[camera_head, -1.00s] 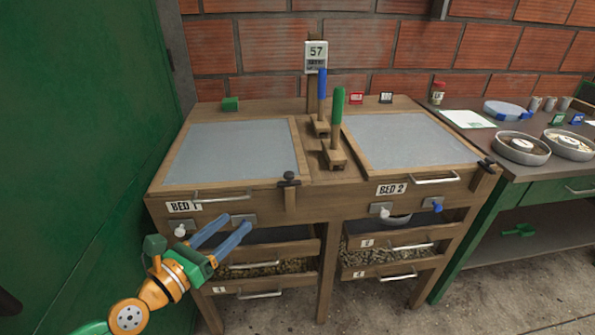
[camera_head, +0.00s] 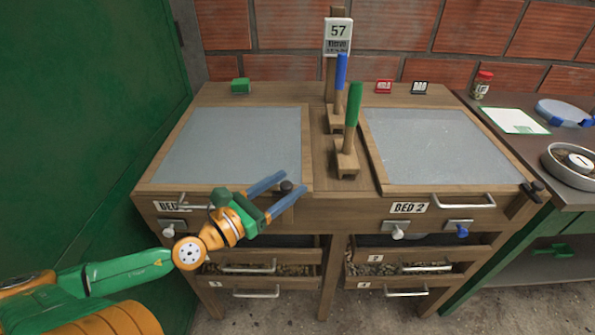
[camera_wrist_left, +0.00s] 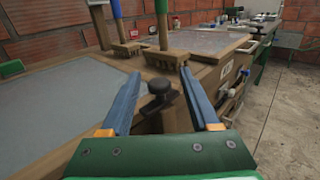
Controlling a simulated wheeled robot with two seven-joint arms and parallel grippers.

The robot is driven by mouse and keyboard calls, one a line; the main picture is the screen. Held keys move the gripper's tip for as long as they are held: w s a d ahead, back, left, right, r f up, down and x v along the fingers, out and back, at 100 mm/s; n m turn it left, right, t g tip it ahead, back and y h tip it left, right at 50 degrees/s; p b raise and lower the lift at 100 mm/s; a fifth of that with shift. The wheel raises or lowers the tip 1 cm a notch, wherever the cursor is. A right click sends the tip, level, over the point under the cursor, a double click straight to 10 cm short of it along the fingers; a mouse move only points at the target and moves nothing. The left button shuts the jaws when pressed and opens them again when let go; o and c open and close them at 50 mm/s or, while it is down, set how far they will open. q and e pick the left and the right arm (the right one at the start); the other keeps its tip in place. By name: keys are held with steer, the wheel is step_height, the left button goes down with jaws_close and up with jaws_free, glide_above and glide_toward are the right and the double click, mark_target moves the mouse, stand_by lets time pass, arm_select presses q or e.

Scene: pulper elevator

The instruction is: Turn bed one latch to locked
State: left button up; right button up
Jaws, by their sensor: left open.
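The bed one latch is a dark round knob (camera_head: 286,187) on the front rail at the right front corner of the bed 1 screen (camera_head: 230,145). The BED 1 label is partly hidden by my gripper. My left gripper (camera_head: 293,181) is open, with its two blue fingers either side of the knob in the picture. In the left wrist view the latch knob (camera_wrist_left: 160,88) with its dark arm shows between the fingertips (camera_wrist_left: 161,73); I see no contact. The bed 2 latch (camera_head: 531,189) is at the right front corner. My right gripper is out of view.
A blue-handled tool (camera_head: 340,85) and a green-handled tool (camera_head: 352,115) stand upright between the beds. A green door (camera_head: 80,120) is close on the left. Bed 2's handle (camera_head: 464,203) sticks out in front. Drawers sit below.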

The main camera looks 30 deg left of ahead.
mark_target(291, 183)
arm_select(q)
steer(key=shift+x, duration=1.1)
steer(key=shift+w+d+f+p, duration=0.15)
steer(key=shift+w+p, duration=0.15)
steer(key=shift+w, duration=0.4)
jaws_close()
